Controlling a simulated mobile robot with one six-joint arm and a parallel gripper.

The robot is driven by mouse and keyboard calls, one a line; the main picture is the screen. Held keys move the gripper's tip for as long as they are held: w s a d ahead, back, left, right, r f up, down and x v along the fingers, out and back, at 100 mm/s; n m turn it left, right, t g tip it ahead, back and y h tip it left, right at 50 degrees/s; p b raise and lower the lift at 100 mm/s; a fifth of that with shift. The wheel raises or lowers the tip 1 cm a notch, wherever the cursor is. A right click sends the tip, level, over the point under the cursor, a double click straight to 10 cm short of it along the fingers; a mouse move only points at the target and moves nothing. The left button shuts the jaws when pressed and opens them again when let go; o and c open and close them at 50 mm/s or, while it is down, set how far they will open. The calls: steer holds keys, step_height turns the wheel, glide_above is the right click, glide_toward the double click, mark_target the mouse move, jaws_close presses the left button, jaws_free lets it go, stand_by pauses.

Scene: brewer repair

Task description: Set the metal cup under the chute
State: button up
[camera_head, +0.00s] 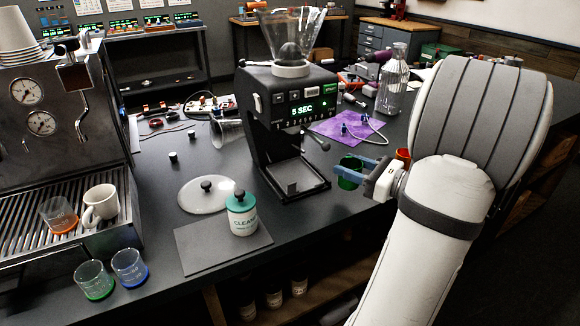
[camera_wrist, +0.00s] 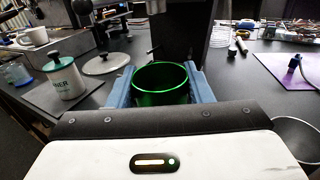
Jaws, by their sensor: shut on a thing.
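My gripper (camera_head: 368,168) is shut on a green cup (camera_head: 349,172), held upright to the right of the black grinder (camera_head: 290,95). In the wrist view the green cup (camera_wrist: 163,88) sits between the blue fingers, and its dark inside shows. I cannot tell whether it is metal. A shiny metal, cone-shaped vessel (camera_head: 227,133) is at the grinder's left side, apart from my gripper. The grinder's front has a lit panel reading 5 SEC, a dark recess, and a tray (camera_head: 297,181) below. The chute itself is hard to make out in the shadow.
A white jar with a green lid (camera_head: 243,215) stands on a dark mat (camera_head: 195,250), near a round lid (camera_head: 206,194). The espresso machine (camera_head: 60,130) is left. A glass bottle (camera_head: 393,80) and purple cloth (camera_head: 345,128) lie beyond my gripper.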

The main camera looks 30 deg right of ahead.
steer(key=x, duration=1.6)
steer(key=shift+w, duration=0.15)
steer(key=shift+f, duration=1.8)
steer(key=shift+f, duration=0.15)
steer(key=o, duration=1.1)
